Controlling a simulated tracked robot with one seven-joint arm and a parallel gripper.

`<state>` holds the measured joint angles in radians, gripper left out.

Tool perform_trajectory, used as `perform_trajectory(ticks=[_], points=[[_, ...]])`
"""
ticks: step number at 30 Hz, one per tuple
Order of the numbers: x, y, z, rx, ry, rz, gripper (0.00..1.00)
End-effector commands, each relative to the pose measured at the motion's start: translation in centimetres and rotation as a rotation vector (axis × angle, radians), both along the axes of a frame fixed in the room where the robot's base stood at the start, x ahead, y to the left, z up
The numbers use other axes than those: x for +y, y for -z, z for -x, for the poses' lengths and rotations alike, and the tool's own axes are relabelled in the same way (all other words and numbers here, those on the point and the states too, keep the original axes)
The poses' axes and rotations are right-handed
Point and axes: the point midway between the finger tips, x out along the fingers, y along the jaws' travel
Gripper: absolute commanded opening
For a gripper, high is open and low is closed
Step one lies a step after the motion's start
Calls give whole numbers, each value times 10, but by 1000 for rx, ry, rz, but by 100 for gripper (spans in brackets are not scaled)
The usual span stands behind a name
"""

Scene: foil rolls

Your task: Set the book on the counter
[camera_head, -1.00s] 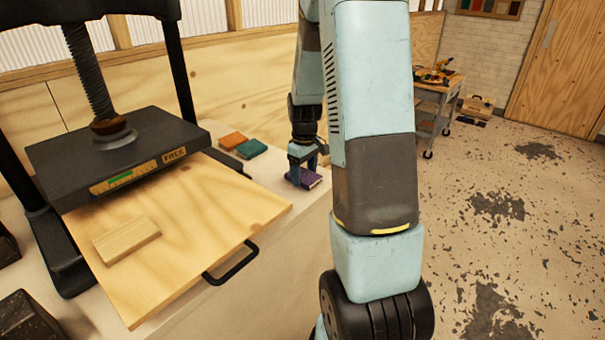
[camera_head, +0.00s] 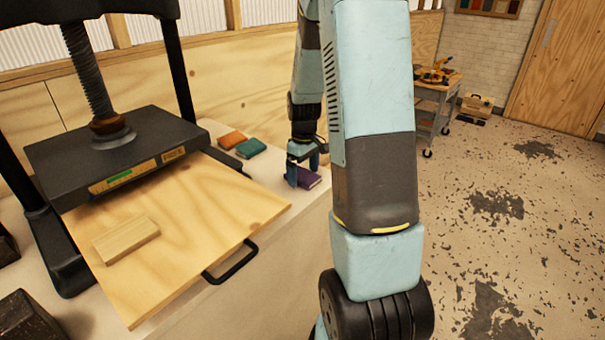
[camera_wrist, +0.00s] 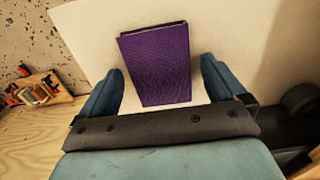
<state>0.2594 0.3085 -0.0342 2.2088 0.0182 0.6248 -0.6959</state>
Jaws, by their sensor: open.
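A purple book (camera_head: 309,178) rests on the pale counter (camera_head: 287,222) near its right edge, next to my arm. The purple book (camera_wrist: 158,63) also shows in the wrist view, where it lies between and ahead of my open fingers. My gripper (camera_head: 303,172) is at the book in the head view, with its blue fingers pointing down. In the wrist view my gripper (camera_wrist: 160,92) has its fingers wide apart, one on each side of the book's near part, with a gap on both sides. My arm hides part of the counter behind it.
A black press (camera_head: 110,150) with a plywood board (camera_head: 200,215) and black handle (camera_head: 231,263) stands left, a wooden block (camera_head: 126,239) on the board. A cart (camera_head: 437,95) stands at the back.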

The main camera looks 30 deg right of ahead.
Motion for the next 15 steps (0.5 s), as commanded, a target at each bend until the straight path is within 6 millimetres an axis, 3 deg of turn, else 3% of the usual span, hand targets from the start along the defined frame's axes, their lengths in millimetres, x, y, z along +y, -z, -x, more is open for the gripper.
perform_trajectory(ticks=[15], points=[[0,-90,0,-4,-1,1,97]])
